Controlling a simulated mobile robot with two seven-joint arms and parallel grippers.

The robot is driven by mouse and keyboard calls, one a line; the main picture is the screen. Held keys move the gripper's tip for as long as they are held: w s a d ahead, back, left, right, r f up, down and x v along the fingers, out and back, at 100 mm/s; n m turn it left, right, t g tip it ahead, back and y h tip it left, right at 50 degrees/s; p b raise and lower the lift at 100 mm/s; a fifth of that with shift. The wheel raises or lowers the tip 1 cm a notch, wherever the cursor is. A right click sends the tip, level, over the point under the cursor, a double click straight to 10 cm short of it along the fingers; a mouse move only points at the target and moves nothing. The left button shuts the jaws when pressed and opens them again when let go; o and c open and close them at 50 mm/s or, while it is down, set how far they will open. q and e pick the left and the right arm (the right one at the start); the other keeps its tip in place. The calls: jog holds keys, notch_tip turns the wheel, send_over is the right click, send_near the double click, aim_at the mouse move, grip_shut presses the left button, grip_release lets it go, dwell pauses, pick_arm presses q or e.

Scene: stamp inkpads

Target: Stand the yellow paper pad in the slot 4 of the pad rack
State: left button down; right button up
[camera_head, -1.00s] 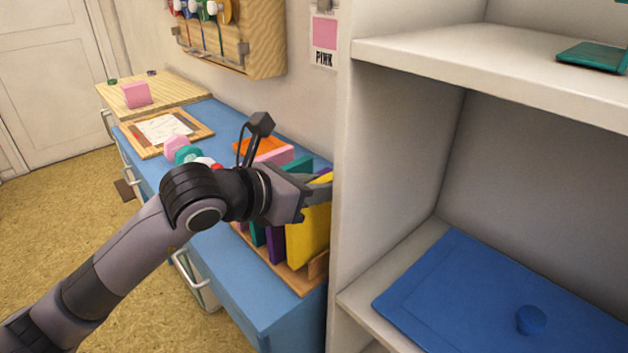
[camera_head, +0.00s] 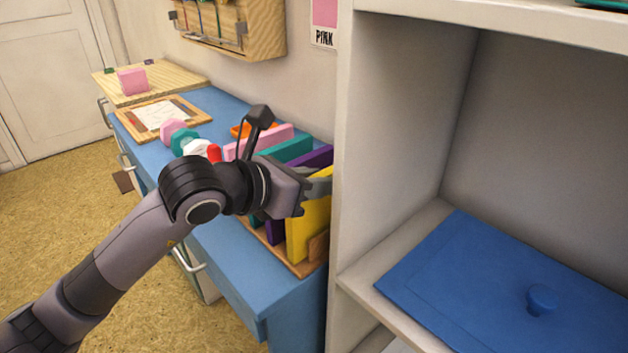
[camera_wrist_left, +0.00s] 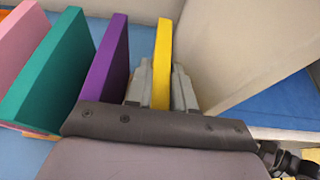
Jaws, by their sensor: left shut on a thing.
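The yellow paper pad (camera_head: 308,230) stands upright at the near end of the wooden pad rack (camera_head: 301,270), beside the purple pad (camera_head: 317,156). My left gripper (camera_head: 318,187) is shut on its upper part. In the left wrist view the yellow pad (camera_wrist_left: 163,50) is between the two fingers (camera_wrist_left: 162,88), with a gap to the purple pad (camera_wrist_left: 109,62). Its lower edge is at the rack's base; whether it rests on the base I cannot tell. My right gripper is not in view.
Teal (camera_head: 287,148) and pink (camera_head: 266,138) pads stand farther along the rack. A white shelf unit (camera_head: 395,140) rises close on the right, with a blue lidded inkpad (camera_head: 480,285) on its shelf. Stampers (camera_head: 195,147) and a framed paper (camera_head: 160,116) lie on the blue counter.

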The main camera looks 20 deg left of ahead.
pick_arm(q)
jog(key=c, duration=0.9)
grip_release()
